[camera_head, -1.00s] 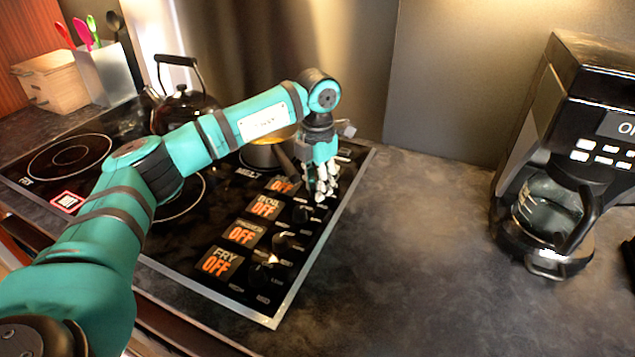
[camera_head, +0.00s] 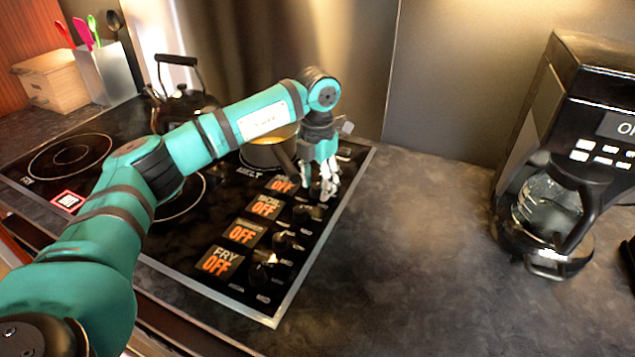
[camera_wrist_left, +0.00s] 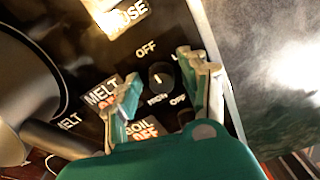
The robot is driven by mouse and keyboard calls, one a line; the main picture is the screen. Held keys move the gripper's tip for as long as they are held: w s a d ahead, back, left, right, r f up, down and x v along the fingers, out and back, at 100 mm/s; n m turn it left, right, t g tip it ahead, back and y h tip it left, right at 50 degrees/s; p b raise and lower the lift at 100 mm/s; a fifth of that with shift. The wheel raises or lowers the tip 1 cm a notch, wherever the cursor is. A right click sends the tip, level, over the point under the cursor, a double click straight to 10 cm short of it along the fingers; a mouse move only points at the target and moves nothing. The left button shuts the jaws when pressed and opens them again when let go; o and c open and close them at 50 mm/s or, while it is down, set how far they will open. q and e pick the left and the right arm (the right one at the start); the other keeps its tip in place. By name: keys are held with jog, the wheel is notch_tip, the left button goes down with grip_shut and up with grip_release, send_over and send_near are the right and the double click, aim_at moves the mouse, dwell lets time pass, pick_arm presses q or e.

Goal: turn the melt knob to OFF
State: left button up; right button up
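A round black knob (camera_wrist_left: 161,76) shows in the left wrist view beside the display labelled MELT (camera_wrist_left: 102,92). Its white mark points roughly toward the top of the view, near a printed OFF. My left gripper (camera_wrist_left: 167,88) is open, with one finger on each side of the knob; I cannot tell whether either touches it. In the head view my left gripper (camera_head: 325,192) is over the far end of the knob row and hides this knob. The far display (camera_head: 283,184) reads OFF there, its label partly covered. My right gripper is not in view.
Other knobs (camera_head: 265,271) and OFF displays (camera_head: 219,263) line the cooktop nearer me. A pot (camera_head: 268,153) stands close by the gripper, its dark handle toward the displays. A kettle (camera_head: 182,104) is behind my arm. The counter (camera_head: 400,250) right of the cooktop is clear up to the coffee maker (camera_head: 548,215).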

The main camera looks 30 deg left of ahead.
aim_at(317, 185)
pick_arm(q)
jog(key=shift+o, duration=0.2)
notch_tip(317, 185, up, 12)
dwell(0.5)
jog(key=shift+s+f, duration=0.1)
jog(key=shift+f, duration=0.05)
dwell(0.4)
